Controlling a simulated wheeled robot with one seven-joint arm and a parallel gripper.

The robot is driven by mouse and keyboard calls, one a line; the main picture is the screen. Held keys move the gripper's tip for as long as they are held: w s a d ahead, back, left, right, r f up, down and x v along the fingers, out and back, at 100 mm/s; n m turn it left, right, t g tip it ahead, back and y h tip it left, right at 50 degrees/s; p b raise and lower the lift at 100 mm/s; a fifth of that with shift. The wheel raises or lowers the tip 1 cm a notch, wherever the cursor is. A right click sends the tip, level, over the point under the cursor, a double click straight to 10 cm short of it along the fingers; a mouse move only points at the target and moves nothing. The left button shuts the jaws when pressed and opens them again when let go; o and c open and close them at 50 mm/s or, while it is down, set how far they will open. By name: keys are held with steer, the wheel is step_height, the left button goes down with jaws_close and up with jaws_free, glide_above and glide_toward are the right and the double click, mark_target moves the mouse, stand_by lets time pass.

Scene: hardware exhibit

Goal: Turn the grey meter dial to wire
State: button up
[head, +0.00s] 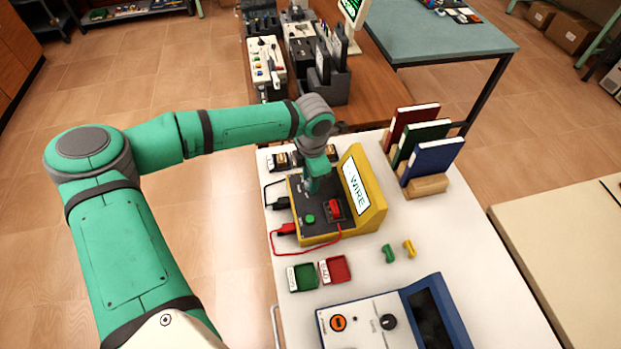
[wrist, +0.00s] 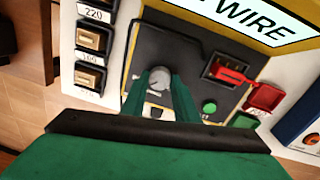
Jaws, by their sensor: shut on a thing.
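The yellow meter (head: 372,213) stands on the white table, and its tilted display (head: 356,190) reads WIRE. The display also shows at the top of the wrist view (wrist: 250,22). The grey dial (wrist: 157,80) sits on the meter's dark panel. My gripper (wrist: 164,88) is over the panel with its green fingers on either side of the dial, shut on it. In the head view my gripper (head: 312,186) hides the dial. The dial's pointer is hard to make out.
A green button (head: 310,218) and a red switch (head: 334,208) are on the same panel, close to my gripper. Red and green trays (head: 335,270), a blue device (head: 437,318) and a book rack (head: 427,186) stand around the meter. Labelled components (wrist: 92,40) lie beside it.

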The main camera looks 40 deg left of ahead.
steer(key=shift+a, duration=0.1)
steer(key=o, duration=1.1)
steer(key=shift+c, duration=0.2)
steer(key=shift+r, duration=0.1)
step_height(320, 180, up, 11)
steer(key=shift+s+d+f, duration=0.2)
steer(key=shift+d, duration=0.1)
